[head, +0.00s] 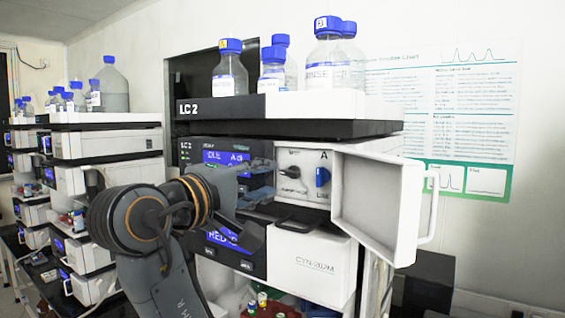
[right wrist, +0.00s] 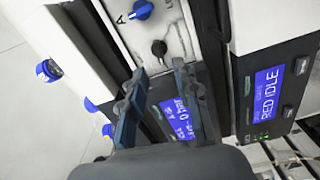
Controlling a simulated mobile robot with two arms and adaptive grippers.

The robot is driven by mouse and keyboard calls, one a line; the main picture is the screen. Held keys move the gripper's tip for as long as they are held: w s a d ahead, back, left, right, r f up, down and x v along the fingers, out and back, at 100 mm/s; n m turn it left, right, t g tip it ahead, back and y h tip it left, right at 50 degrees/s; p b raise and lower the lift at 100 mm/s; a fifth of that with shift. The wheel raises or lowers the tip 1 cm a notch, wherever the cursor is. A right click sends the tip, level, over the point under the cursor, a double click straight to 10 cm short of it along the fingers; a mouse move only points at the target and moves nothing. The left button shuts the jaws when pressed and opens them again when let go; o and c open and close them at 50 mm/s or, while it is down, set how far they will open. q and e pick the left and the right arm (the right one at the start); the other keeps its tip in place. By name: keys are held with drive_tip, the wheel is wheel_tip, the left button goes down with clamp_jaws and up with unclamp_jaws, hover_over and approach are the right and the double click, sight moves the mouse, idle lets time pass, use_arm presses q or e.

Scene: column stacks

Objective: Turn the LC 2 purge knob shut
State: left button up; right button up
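The LC 2 stack shows in the head view, with its LC 2 label (head: 190,109) on the top tray. Inside an open pump module, a pale panel (head: 306,160) carries a black knob (head: 293,172) on the left and a blue knob (head: 322,177) on the right. The small lettering is too blurred to tell surely which is the purge knob. My right gripper (right wrist: 158,70) is open and empty in the right wrist view. The black knob (right wrist: 159,48) lies just beyond and between its fingertips, seemingly apart from them; the blue knob (right wrist: 140,10) is farther up. My left gripper is not in view.
The open white door (head: 380,205) swings out right of the panel. Bottles (head: 328,65) stand on top of the stack. A lit display (right wrist: 267,95) is at the right in the wrist view. Another stack (head: 105,145) stands to the left.

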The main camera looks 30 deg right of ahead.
sight(286, 174)
drive_tip(key=p+x, duration=0.1)
drive_tip(key=x, duration=0.3)
drive_tip(key=shift+w+d+r+p, duration=0.1)
drive_tip(key=shift+d+r+p, duration=0.05)
drive_tip(key=shift+d+p, duration=0.2)
drive_tip(key=shift+w+d, duration=0.35)
drive_tip(key=shift+d, duration=0.3)
drive_tip(key=shift+c, duration=0.4)
clamp_jaws()
